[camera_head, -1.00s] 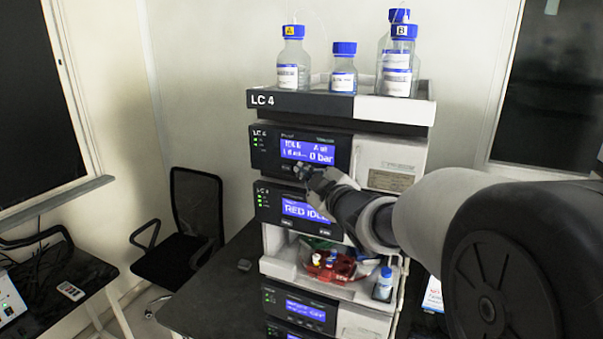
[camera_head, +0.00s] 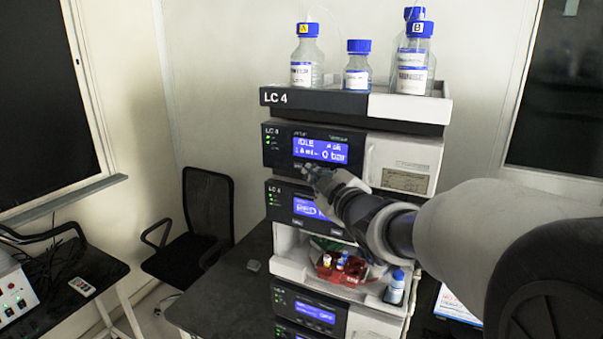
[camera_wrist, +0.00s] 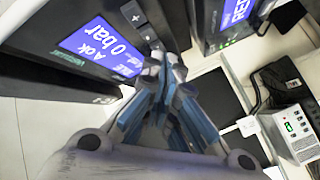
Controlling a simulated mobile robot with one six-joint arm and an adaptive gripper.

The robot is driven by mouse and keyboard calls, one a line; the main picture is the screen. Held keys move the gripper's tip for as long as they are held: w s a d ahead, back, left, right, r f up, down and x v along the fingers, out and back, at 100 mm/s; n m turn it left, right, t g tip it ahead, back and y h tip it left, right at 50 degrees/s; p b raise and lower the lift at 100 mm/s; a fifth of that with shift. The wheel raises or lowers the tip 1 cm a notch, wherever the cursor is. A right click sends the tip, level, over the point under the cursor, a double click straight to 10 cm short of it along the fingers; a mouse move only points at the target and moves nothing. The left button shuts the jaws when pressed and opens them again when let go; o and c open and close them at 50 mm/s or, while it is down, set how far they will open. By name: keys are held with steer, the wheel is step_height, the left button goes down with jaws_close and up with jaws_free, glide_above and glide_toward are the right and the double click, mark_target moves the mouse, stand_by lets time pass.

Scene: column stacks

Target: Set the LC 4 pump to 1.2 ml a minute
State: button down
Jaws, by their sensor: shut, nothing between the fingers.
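The LC 4 stack carries a pump module (camera_head: 283,148) with a blue display (camera_head: 320,149) reading IDLE and 0 bar. Its flow figure is too small to read surely. In the wrist view the display (camera_wrist: 100,47) shows tilted, with "A ok" and "0 bar". A plus button (camera_wrist: 136,17) and other small buttons (camera_wrist: 147,33) lie in a row beside it. My gripper (camera_head: 311,172) is shut and empty at the pump's lower front edge, under the display. In the wrist view my gripper's fingertips (camera_wrist: 163,62) are close to the button row's near end; I cannot tell whether they touch.
Bottles (camera_head: 307,58) stand on the top tray (camera_head: 330,104). Below the pump is another module (camera_head: 283,205) with a blue display, partly hidden by my arm. An open bay holds a red tray (camera_head: 338,273) with vials. A chair (camera_head: 205,215) stands left.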

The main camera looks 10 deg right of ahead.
steer(key=s+a+b, duration=0.1)
steer(key=s, duration=0.1)
steer(key=s+a+b, duration=0.1)
steer(key=shift+s+a, duration=0.3)
steer(key=shift+s, duration=0.05)
stand_by(1.8)
steer(key=s+n, duration=0.1)
steer(key=n, duration=0.5)
steer(key=s+a+f+n, duration=0.1)
steer(key=n, duration=0.5)
steer(key=s+a+f+n+p, duration=0.1)
steer(key=n, duration=0.5)
steer(key=shift+s+n+g, duration=0.15)
steer(key=shift+n+g, duration=0.25)
